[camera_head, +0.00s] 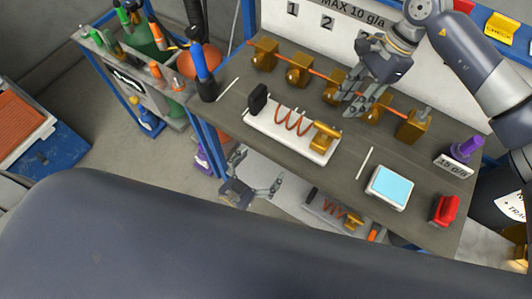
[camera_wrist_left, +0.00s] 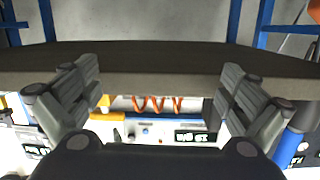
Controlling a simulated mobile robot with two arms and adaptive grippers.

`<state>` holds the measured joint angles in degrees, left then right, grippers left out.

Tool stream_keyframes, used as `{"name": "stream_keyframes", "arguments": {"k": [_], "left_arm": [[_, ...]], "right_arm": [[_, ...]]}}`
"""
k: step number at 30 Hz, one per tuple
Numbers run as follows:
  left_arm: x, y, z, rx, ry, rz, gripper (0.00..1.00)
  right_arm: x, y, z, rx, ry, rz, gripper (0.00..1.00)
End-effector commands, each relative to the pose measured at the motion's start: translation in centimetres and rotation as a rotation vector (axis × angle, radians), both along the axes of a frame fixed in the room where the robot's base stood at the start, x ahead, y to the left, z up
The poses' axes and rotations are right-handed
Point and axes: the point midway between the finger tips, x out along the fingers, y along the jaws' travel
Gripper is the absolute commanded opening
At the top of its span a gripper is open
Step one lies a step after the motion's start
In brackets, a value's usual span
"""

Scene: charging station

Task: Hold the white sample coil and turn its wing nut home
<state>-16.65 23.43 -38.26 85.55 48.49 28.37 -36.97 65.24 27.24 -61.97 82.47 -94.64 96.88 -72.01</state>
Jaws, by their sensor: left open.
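The white sample coil is a white base (camera_head: 262,121) with a copper-coloured coil (camera_head: 293,121), a black block at its left end and a brass fitting (camera_head: 325,137) at its right end. It lies on the dark bench top. I cannot make out a wing nut clearly. My left gripper (camera_head: 260,175) is open and empty, lower than the bench top, beside its near edge. The left wrist view shows its spread fingers (camera_wrist_left: 162,75) facing the bench edge. My right gripper (camera_head: 362,104) is at the brass row behind the coil; its fingers overlap the pipe, so its grip is unclear.
The bench top (camera_head: 300,165) carries a blue-screened device (camera_head: 390,187), a red object (camera_head: 445,210) and a purple fitting (camera_head: 463,148). A second coil unit (camera_head: 333,211) is below the bench edge. A blue-handled tool (camera_head: 203,75) stands at the left corner.

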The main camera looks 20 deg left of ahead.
Motion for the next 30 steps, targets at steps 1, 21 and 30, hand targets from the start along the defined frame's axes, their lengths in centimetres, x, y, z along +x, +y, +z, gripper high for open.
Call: {"name": "stream_keyframes", "arguments": {"k": [1, 21, 30], "left_arm": [[0.1, -0.4, 2.0, -0.027, -0.038, 0.003, 1.0], [5.4, -3.1, 7.6, -0.107, -0.134, 0.041, 1.0], [9.4, -4.5, 7.5, -0.107, -0.129, 0.04, 1.0]], "right_arm": [[0.0, 0.0, 0.0, 0.0, 0.0, 0.0, 0.33], [0.0, 0.0, 0.0, 0.0, 0.0, 0.0, 0.33], [0.0, 0.0, 0.0, 0.0, 0.0, 0.0, 0.33]]}}
